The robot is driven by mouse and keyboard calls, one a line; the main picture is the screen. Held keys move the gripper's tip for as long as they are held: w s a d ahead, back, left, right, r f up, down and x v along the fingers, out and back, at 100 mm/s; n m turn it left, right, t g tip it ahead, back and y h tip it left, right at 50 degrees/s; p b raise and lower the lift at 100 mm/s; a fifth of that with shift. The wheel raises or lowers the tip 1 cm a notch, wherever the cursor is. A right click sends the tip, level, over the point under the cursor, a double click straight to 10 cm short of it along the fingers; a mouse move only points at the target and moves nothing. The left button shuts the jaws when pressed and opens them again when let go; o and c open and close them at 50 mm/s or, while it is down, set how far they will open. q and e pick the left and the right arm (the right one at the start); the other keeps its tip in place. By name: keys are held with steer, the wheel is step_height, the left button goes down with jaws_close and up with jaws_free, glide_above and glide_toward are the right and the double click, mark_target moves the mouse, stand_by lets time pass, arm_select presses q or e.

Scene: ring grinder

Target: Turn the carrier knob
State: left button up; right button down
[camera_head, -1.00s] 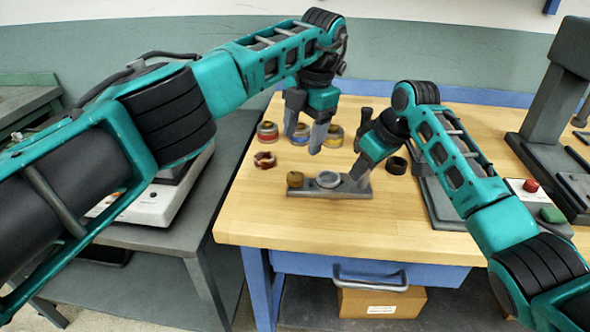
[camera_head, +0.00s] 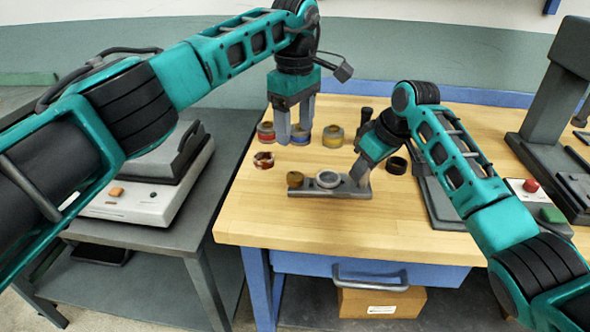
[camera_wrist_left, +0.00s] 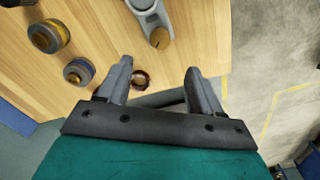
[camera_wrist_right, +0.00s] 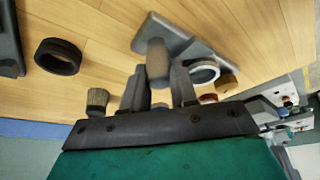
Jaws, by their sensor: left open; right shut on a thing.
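The carrier (camera_head: 335,192) is a grey plate on the wooden table, with a pale ring seat (camera_head: 328,179) in its middle. The brass-brown carrier knob (camera_head: 295,179) stands at its left end; it also shows in the left wrist view (camera_wrist_left: 160,38) and the right wrist view (camera_wrist_right: 226,84). My right gripper (camera_head: 363,172) is shut on the upright grey-brown post (camera_wrist_right: 157,58) at the carrier's right end. My left gripper (camera_head: 294,133) is open and empty, pointing down above the table behind the knob. The knob lies ahead of its fingers in the left wrist view, apart from them.
A dark red ring (camera_head: 264,160) lies behind and left of the knob. Several banded pots, such as the yellow one (camera_head: 333,136), stand behind the carrier. A black ring (camera_head: 397,165) is to the right. The table front (camera_head: 310,230) is clear.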

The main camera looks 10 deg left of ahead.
mark_target(295, 175)
arm_select(q)
step_height(295, 175, down, 11)
steer(key=shift+f, duration=0.15)
stand_by(0.4)
steer(key=c, duration=1.1)
steer(key=n, duration=0.5)
steer(key=shift+n, duration=0.4)
steer(key=n, duration=0.4)
steer(key=shift+n, duration=0.4)
